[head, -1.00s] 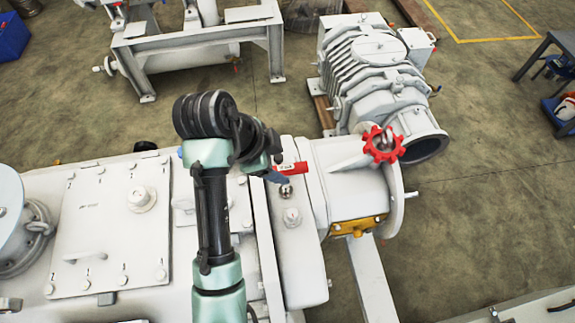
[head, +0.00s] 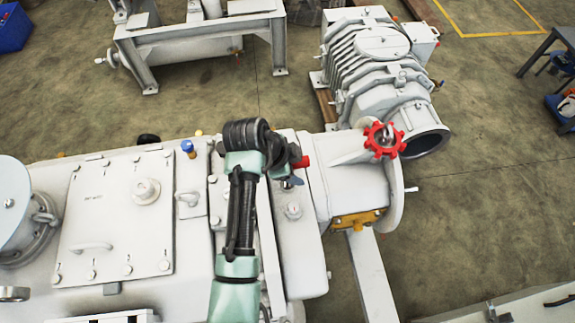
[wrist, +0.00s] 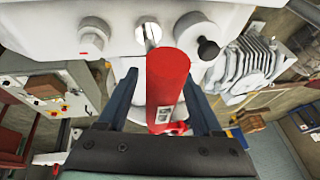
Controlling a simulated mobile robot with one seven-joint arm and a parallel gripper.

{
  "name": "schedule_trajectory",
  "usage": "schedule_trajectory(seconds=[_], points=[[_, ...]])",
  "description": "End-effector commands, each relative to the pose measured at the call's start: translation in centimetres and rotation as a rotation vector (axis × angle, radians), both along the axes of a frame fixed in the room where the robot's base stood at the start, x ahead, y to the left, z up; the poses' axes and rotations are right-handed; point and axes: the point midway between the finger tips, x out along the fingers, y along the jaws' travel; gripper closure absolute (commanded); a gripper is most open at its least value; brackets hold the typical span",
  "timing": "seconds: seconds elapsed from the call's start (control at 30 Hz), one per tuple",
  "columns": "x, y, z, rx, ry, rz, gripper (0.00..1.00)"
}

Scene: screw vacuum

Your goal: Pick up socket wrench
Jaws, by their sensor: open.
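A red cylinder with a small white label (wrist: 168,65) stands large in the wrist view, between my fingers. It looks like the handle of the socket wrench, but I cannot tell for sure. A shiny metal piece (wrist: 148,34) shows at its far upper left. My gripper (wrist: 163,82) is open, with one dark finger on each side of the red cylinder and visible gaps beside it. In the head view only the red end (head: 301,162) shows, right of my gripper (head: 287,183); my wrist hides the rest.
The white machine (head: 120,215) lies under my arm, with knobs and lifting handles on top. A red handwheel (head: 384,140) stands to the right. A ribbed white pump (head: 372,65) is behind it. Open floor (head: 490,200) lies at the right.

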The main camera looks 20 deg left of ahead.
Motion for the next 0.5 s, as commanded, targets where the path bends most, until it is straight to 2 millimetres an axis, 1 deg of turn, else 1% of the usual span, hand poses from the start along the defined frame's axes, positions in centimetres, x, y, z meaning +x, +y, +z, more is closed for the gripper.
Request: schedule_trajectory(seconds=[0.07,0.1,0.27,0.3,0.37,0.4,0.43,0.5], points=[[0.0,0.0,0.03,0.0,0.0,0.0,0.35],[0.01,0.01,0.03,0.0,0.0,0.0,0.42],[0.0,0.01,0.05,0.0,0.0,0.0,0.71],[0.0,0.02,0.05,0.0,0.0,0.0,0.78],[-0.01,0.02,0.06,0.0,0.0,0.0,0.89],[-0.01,0.01,0.06,0.0,0.0,0.0,0.96],[-0.01,0.02,0.06,0.0,0.0,0.0,1.0],[-0.01,0.02,0.06,0.0,0.0,0.0,1.0]])
